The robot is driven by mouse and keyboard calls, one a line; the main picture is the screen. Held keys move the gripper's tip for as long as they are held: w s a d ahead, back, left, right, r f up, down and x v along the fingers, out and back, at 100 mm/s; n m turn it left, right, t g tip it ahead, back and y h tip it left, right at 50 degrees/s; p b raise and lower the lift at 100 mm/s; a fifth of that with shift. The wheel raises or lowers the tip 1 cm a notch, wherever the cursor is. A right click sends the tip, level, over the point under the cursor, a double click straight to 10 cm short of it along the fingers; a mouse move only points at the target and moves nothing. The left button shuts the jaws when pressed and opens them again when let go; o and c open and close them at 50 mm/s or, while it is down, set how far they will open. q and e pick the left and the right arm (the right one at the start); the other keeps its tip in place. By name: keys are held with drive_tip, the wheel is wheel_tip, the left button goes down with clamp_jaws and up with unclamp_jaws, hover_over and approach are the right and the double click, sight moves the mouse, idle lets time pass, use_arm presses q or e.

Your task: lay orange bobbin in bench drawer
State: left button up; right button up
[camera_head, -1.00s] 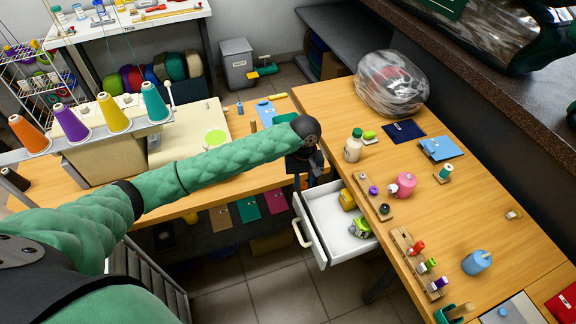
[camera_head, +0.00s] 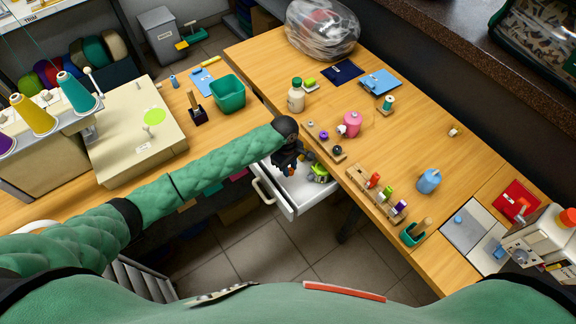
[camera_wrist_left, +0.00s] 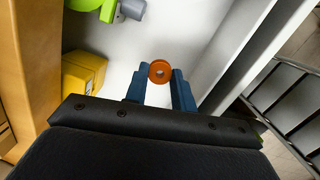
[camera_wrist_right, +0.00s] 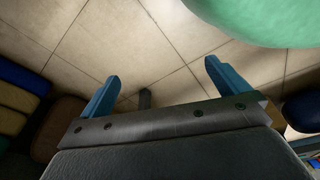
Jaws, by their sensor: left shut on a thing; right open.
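The orange bobbin (camera_wrist_left: 160,71) is between the blue fingertips of my left gripper (camera_wrist_left: 160,88), which is shut on it, in the left wrist view. The bench drawer (camera_head: 294,204) stands open below the wooden bench in the head view. My left gripper (camera_head: 290,168) is over the drawer's inside, pointing down; its gap to the drawer floor is hard to judge. The drawer's white inside (camera_wrist_left: 200,45) also shows in the left wrist view. My right gripper (camera_wrist_right: 158,88) is open and empty over the tiled floor in the right wrist view.
In the drawer are a lime-green and grey item (camera_head: 318,172) and a yellow item (camera_wrist_left: 82,72). A green bin (camera_head: 228,92) stands on the sewing table.

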sight(289, 178)
use_arm(q)
drive_tip(key=shift+f+b, duration=0.9)
drive_tip(key=shift+b, duration=0.2)
drive_tip(key=shift+f+b, duration=0.45)
drive_tip(key=shift+b, duration=0.1)
drive_tip(key=shift+f+b, duration=0.25)
drive_tip(key=shift+b, duration=0.15)
use_arm(e)
drive_tip(key=w+a+r, duration=0.3)
drive_tip(key=w+r, duration=0.1)
drive_tip(key=r, duration=0.3)
drive_tip(key=shift+w+a+r, duration=0.15)
drive_tip(key=shift+w+r, duration=0.1)
drive_tip(key=shift+r, duration=0.1)
use_arm(q)
drive_tip(key=shift+f, duration=0.55)
use_arm(e)
drive_tip(key=shift+r, duration=0.15)
use_arm(q)
drive_tip(key=o, duration=1.7)
